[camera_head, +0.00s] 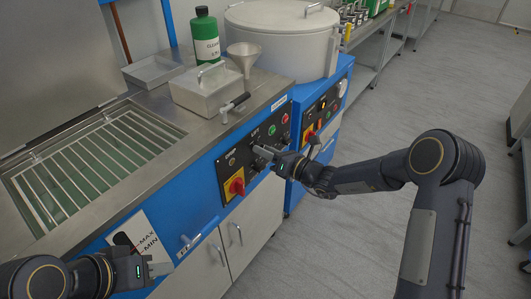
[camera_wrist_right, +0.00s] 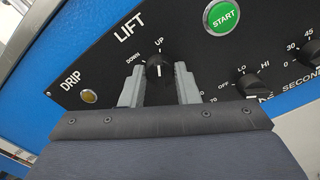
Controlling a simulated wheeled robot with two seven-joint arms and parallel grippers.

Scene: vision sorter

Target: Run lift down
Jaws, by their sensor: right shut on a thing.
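The black lift knob (camera_wrist_right: 157,70) is on a black panel (camera_wrist_right: 100,75), under the word LIFT, with DOWN on its left and UP above it. Its white mark points toward UP. My right gripper (camera_wrist_right: 158,78) has a grey finger on each side of the knob and is shut on it. In the head view my right gripper (camera_head: 262,152) reaches the blue machine's front panel from the right and hides the knob there. My left gripper (camera_head: 158,268) is low at the left, away from the panel; its finger gap is not clear.
A green START button (camera_wrist_right: 221,17), an amber DRIP lamp (camera_wrist_right: 89,96) and other knobs sit close by. A red and yellow switch (camera_head: 235,186) is left of my right gripper. A steel tank with a rack (camera_head: 90,165) lies left. Open floor (camera_head: 380,120) lies right.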

